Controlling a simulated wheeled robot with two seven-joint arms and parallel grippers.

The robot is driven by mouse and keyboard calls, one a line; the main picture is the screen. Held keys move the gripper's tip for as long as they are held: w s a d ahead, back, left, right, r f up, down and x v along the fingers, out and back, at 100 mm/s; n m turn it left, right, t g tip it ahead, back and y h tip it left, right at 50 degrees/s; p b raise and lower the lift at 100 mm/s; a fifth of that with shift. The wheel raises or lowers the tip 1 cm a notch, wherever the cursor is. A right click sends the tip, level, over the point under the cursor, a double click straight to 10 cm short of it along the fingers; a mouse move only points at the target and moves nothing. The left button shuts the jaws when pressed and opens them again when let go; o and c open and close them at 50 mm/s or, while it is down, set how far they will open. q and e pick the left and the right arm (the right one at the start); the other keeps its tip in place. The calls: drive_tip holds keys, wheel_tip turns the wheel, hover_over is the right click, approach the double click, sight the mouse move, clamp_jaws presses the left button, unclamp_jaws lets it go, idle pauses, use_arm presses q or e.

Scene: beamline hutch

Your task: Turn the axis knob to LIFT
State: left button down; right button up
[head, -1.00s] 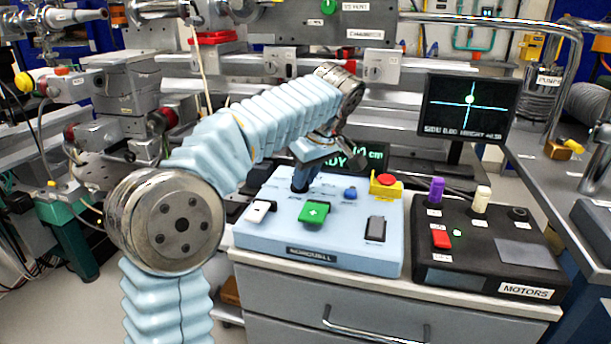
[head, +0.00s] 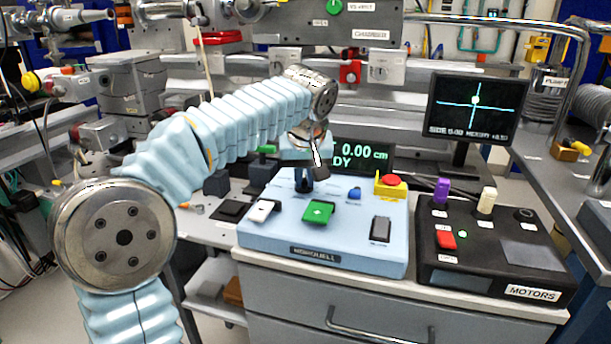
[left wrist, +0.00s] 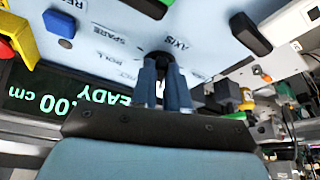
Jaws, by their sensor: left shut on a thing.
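The axis knob (left wrist: 160,56) is a small dark knob on the light blue NORQUELL panel (head: 260,238). In the left wrist view it sits between the fingertips, beside the printed word AXIS; SPARE and ROLL are also printed around it. My left gripper (head: 304,182) points down at the back left of the panel and is shut on the knob. It also shows in the left wrist view (left wrist: 163,82). The fingers hide most of the knob, and I cannot tell which label its pointer faces. My right gripper is out of view.
The panel also carries a green button (head: 318,212), a white switch (head: 262,211), a blue button (head: 354,193), a red stop button (head: 390,181) and a black rocker (head: 381,229). A black MOTORS box (head: 480,272) stands right. A display (head: 362,155) behind reads 0.00 cm.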

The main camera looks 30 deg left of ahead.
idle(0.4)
use_arm(q)
drive_tip(key=c, duration=1.1)
unclamp_jaws()
drive_tip(key=p+v, duration=0.1)
drive_tip(key=v, duration=1.3)
drive_tip(key=shift+a, duration=0.1)
drive_tip(key=shift+f, duration=0.1)
